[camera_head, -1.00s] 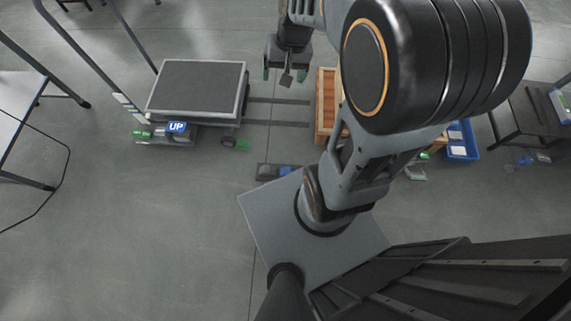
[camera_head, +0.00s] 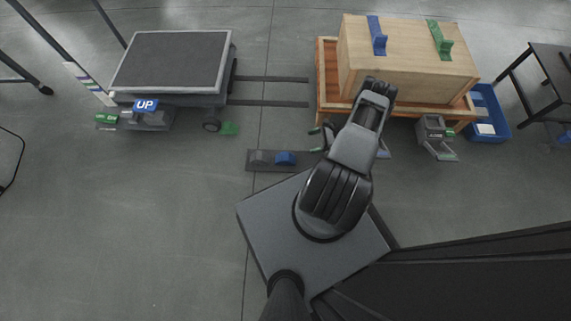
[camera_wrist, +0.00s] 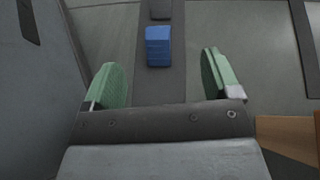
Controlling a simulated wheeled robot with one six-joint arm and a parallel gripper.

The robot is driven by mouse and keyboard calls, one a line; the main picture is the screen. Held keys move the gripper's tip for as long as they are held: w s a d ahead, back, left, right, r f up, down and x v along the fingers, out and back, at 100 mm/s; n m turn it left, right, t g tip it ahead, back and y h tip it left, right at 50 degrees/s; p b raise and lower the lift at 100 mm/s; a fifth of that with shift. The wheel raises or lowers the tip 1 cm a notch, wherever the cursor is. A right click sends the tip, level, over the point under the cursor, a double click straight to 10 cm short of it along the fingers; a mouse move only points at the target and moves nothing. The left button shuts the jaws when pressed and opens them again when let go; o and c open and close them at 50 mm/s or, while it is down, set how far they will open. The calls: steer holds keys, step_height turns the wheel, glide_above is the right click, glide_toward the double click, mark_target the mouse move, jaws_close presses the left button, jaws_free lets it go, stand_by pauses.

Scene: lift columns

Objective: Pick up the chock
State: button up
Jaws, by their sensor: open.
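A small green wedge, which looks like the chock (camera_head: 229,128), lies on the floor at the right side of the cart's wheel (camera_head: 211,126) in the head view. My gripper (camera_head: 316,140) is partly hidden by my arm, to the right of the wedge and apart from it. In the wrist view my gripper (camera_wrist: 161,58) has its two green-padded fingers wide apart with nothing held. Beyond and between them is the blue pedal (camera_wrist: 158,46) of a dark floor bar. The wedge cannot be made out in the wrist view.
The cart with a dark platform (camera_head: 170,62) stands upper left, with a pedal marked UP (camera_head: 146,104). The pedal bar (camera_head: 270,160) lies on the floor between cart and arm. A wooden box (camera_head: 410,62) carries blue and green brackets. A blue bin (camera_head: 486,115) stands right. Lower-left floor is clear.

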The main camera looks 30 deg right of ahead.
steer(key=m+t+b, duration=0.1)
steer(key=m+b, duration=0.1)
glide_toward(287, 156)
steer(key=x, duration=0.4)
steer(key=shift+a+f+b, duration=0.15)
steer(key=shift+a+b, duration=0.1)
steer(key=shift+b, duration=0.15)
steer(key=shift+b+x, duration=1.15)
steer(key=shift+x, duration=2.05)
steer(key=shift+w, duration=0.1)
steer(key=c, duration=1.2)
